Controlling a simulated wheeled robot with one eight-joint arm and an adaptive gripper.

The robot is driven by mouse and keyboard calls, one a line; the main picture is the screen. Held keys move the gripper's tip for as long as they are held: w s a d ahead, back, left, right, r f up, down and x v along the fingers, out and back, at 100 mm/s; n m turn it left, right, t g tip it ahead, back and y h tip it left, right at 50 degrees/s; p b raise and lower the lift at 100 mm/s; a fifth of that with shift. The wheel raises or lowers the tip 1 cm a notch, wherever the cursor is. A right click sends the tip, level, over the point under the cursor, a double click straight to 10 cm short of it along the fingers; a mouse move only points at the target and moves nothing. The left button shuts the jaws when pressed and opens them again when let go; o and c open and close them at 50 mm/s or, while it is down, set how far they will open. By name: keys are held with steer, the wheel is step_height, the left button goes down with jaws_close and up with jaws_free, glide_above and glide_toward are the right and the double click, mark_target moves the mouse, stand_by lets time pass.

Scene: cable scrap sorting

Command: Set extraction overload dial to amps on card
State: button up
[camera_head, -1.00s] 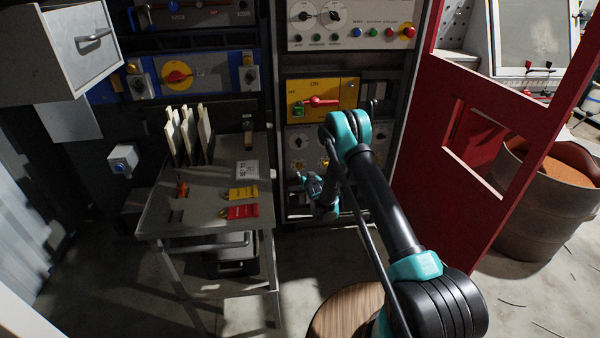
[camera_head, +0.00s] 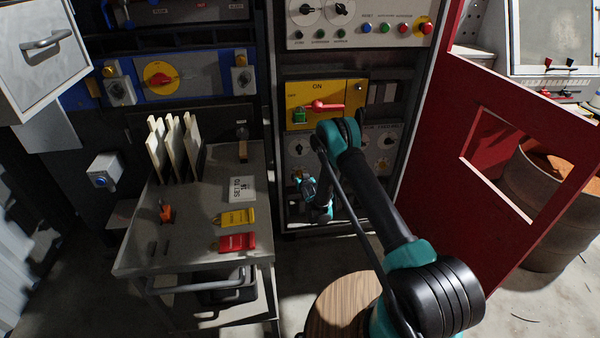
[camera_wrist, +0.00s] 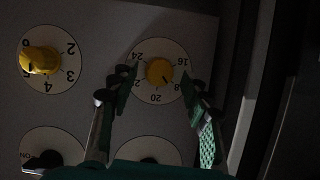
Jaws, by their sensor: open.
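A round white dial with a yellow knob (camera_wrist: 160,71) is in the middle of the wrist view. Its numbers include 16, 20 and 24; a dark mark on the knob points to the lower right. My gripper (camera_wrist: 159,86) is open, one finger on each side of the knob; contact is not clear. In the head view my gripper (camera_head: 316,192) is at the lower part of the grey panel, and the arm hides part of the dials there. A white card (camera_head: 239,190) on the metal cart reads "SET TO" and a small number that looks like 16.
Another yellow-knobbed dial (camera_wrist: 40,61) is left of my gripper, and two black knobs are partly visible below. The cart (camera_head: 195,215) carries yellow (camera_head: 237,217) and red (camera_head: 237,242) tags and upright boards. A red door (camera_head: 470,190) stands open at right.

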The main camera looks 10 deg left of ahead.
steer(key=shift+w+a+f, duration=0.1)
steer(key=shift+w+f, duration=0.05)
steer(key=shift+w, duration=0.15)
steer(key=shift+c, duration=0.3)
jaws_close()
steer(key=shift+s+a+n+t+h, duration=0.1)
steer(key=shift+n+t+h, duration=0.05)
steer(key=shift+n+h, duration=0.65)
steer(key=shift+a+n+t+h, duration=0.15)
steer(key=shift+n+h, duration=0.35)
steer(key=shift+n, duration=0.6)
